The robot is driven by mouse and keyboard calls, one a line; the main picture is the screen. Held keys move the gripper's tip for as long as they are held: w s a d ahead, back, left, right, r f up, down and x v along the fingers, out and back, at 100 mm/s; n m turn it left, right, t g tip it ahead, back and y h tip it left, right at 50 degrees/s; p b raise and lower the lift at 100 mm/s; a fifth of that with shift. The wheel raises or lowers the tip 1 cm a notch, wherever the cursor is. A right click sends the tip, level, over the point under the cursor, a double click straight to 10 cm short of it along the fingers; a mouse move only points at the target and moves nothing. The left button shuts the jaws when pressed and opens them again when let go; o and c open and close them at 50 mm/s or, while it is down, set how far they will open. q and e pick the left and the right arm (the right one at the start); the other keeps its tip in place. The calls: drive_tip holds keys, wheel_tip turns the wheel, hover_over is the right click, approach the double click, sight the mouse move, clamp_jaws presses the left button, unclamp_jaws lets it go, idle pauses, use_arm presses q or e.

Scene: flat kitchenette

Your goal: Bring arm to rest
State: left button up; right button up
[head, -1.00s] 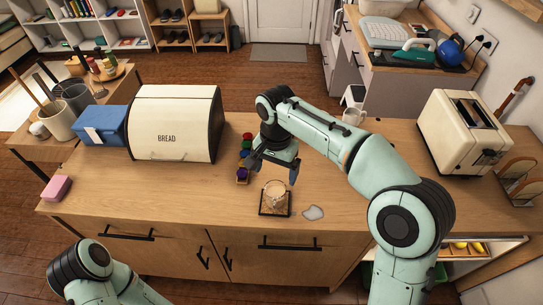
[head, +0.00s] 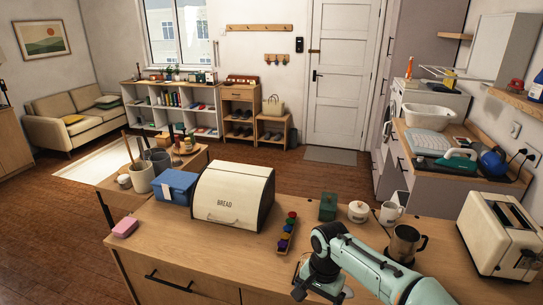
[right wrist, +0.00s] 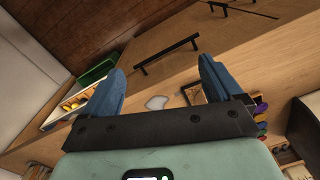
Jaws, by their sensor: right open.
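My right arm comes in from the bottom right of the head view and bends down. My left arm and gripper are out of view.
A bread box (head: 230,203), blue box (head: 175,188) and pink sponge (head: 125,227) stand left on the counter. A row of coloured pieces (head: 286,232), green canister (head: 328,206), lidded pot (head: 358,211), white mug (head: 390,212), metal mug (head: 403,243) and toaster (head: 503,235) are near my right arm.

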drive_tip(key=s+f+n+g+y, duration=0.1)
drive_tip(key=s+f, duration=0.1)
drive_tip(key=f, duration=1)
drive_tip(key=s+f+n+y, duration=0.1)
drive_tip(key=s+f+y, duration=0.15)
drive_tip(key=f, duration=0.95)
drive_tip(key=s+f, duration=0.7)
drive_tip(key=s, duration=0.4)
drive_tip(key=s+d+f, duration=0.1)
drive_tip(key=s+f, duration=0.6)
drive_tip(key=s, duration=0.3)
drive_tip(key=shift+s+n, duration=0.35)
drive_tip(key=shift+n, duration=0.05)
drive_tip(key=shift+d, duration=0.1)
